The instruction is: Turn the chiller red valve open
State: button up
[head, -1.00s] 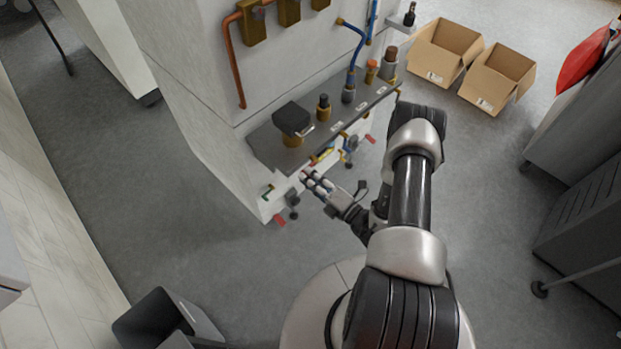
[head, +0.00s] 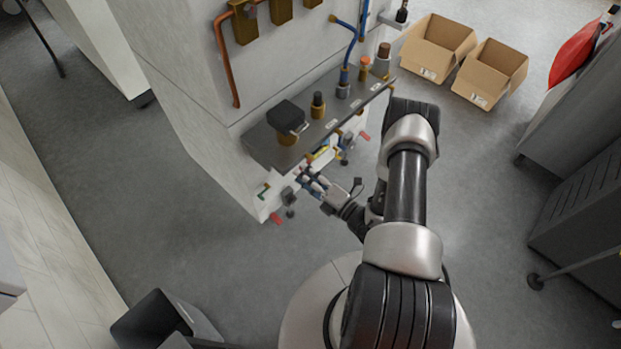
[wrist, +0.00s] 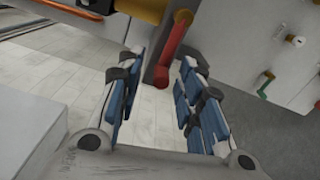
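A red valve handle (wrist: 172,48) hangs below a brass-coloured part in the wrist view. Its lower end lies between the two blue-padded fingers of my gripper (wrist: 162,62). The fingers are open, with a gap on both sides of the handle; I cannot tell how deep it sits between them. In the head view my gripper (head: 307,180) is at the lower front of the pale machine (head: 195,125), under its dark shelf. Other red handles show there, one at the lower left (head: 276,218) and one to the right (head: 363,136). I cannot read which belongs to the chiller.
The dark shelf (head: 262,152) with fittings overhangs close above my gripper. A green handle (wrist: 265,84) is on the panel at the right in the wrist view. Two open cardboard boxes (head: 428,73) (head: 480,99) stand at the back right. The floor between is clear.

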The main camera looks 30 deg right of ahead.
jog(key=v, duration=1.2)
jog(key=shift+r, duration=0.1)
jog(key=a+r+n+g+y, duration=0.2)
jog(key=a+r+n+g, duration=0.25)
jog(key=r+n, duration=0.35)
jog(key=s+a+r+n+g+y, duration=0.1)
jog(key=a+r+n+g+y, duration=0.25)
jog(key=r+n+g, duration=0.45)
jog(key=a+r+n+g+y, duration=0.1)
jog(key=a+r+n+g, duration=0.2)
jog(key=a+r+n, duration=0.5)
jog(key=s+d+r+n+t+h, duration=0.1)
jog(key=s+r+n+h, duration=0.4)
jog(key=n, duration=0.7)
jog(key=s+d+r+n+t+h, duration=0.1)
jog(key=s+r+n+h, duration=0.4)
jog(key=n, duration=0.7)
jog(key=shift+d+r+t+h, duration=0.35)
jog(key=shift+r+t+h, duration=0.2)
jog(key=shift+r+h, duration=0.85)
